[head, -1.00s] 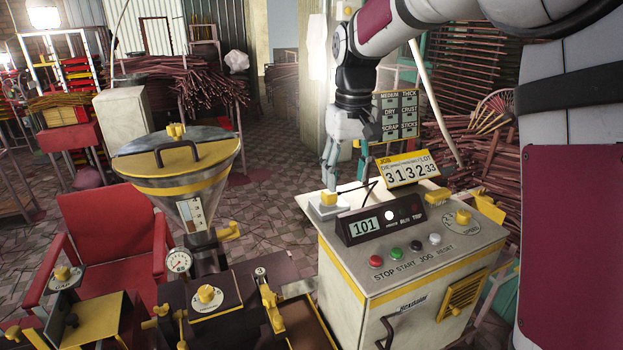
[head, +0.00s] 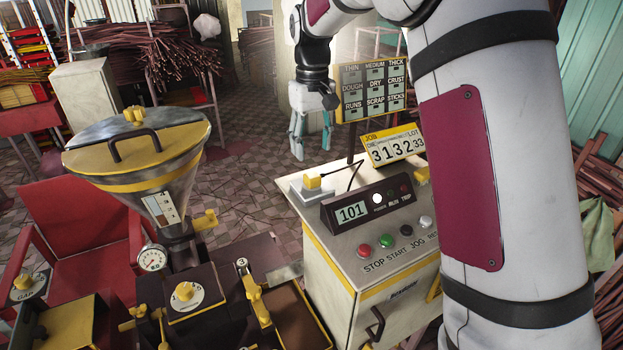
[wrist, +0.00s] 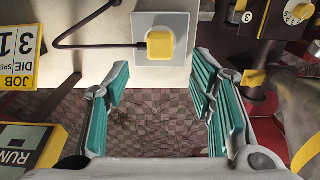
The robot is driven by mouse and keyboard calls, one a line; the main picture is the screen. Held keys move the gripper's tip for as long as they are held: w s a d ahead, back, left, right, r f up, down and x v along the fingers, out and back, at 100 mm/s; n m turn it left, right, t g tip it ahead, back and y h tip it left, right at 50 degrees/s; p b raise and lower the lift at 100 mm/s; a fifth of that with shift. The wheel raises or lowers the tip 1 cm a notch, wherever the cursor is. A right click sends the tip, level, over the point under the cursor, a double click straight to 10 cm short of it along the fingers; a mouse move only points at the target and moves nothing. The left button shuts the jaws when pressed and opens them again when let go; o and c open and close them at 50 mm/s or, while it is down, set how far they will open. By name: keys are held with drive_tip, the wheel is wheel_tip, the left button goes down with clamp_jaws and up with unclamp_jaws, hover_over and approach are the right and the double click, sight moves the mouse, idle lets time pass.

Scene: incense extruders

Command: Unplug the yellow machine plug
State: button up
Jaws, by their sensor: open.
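The yellow plug (head: 313,181) sits in a pale square socket plate (head: 296,188) on the back left of the machine's top. A thin black cord runs from the plug toward the display box. In the wrist view the plug (wrist: 159,43) is at the top middle on its plate (wrist: 180,20), with the cord leading left. My gripper (head: 311,148) has teal-padded fingers and stands just behind the plug in the head view. In the wrist view my gripper (wrist: 161,82) is open and empty. The plug lies beyond the fingertips, roughly centred between them, with no contact visible.
The display box (head: 352,211) reads 101 with a white lamp lit. A job sign (head: 392,148) stands behind it, and a labelled rack (head: 373,90) farther back. Coloured buttons (head: 386,241) line the front. A funnel hopper (head: 140,160) stands left. Tiled floor shows behind the plug.

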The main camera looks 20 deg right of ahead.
sight(312, 175)
drive_tip(key=shift+f+b, duration=0.55)
drive_tip(key=shift+f, duration=3.75)
clamp_jaws()
drive_tip(key=shift+r+p, duration=0.45)
drive_tip(key=shift+r, duration=2.55)
